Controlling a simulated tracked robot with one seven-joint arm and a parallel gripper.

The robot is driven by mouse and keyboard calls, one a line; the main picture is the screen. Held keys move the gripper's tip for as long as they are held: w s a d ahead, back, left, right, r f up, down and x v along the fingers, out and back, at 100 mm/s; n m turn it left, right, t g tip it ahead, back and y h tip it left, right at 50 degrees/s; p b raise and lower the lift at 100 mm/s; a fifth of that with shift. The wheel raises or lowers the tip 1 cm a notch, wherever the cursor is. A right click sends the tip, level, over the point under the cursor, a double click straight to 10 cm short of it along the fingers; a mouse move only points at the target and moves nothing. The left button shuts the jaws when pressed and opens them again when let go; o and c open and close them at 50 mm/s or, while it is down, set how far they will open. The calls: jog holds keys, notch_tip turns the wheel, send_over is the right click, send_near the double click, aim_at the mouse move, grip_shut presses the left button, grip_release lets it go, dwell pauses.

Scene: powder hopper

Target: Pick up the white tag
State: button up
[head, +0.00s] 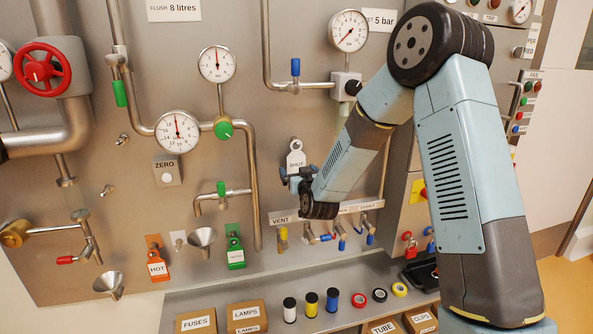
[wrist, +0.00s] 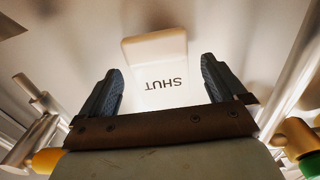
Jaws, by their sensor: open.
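The white tag (head: 296,158) marked SHUT hangs on the steel panel, with a round hole near its top. My gripper (head: 298,174) is just in front of its lower part and hides some of it. In the wrist view the tag (wrist: 166,97) lies between the two dark fingers of my gripper (wrist: 163,82), its lettering upside down. The fingers are open, one on each side, with a visible gap to the lettering. A pale block-like part (wrist: 155,46) shows beyond the lettering; I cannot tell whether it belongs to the tag.
A pipe (head: 253,190) runs left of my gripper. Below are a labelled row of small valves (head: 340,238) and a shelf (head: 260,290) with spools, tape rolls and boxes.

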jog(key=shift+c, duration=0.3)
jog(key=c, duration=1.1)
jog(key=shift+o, duration=0.2)
jog(key=shift+r, duration=0.15)
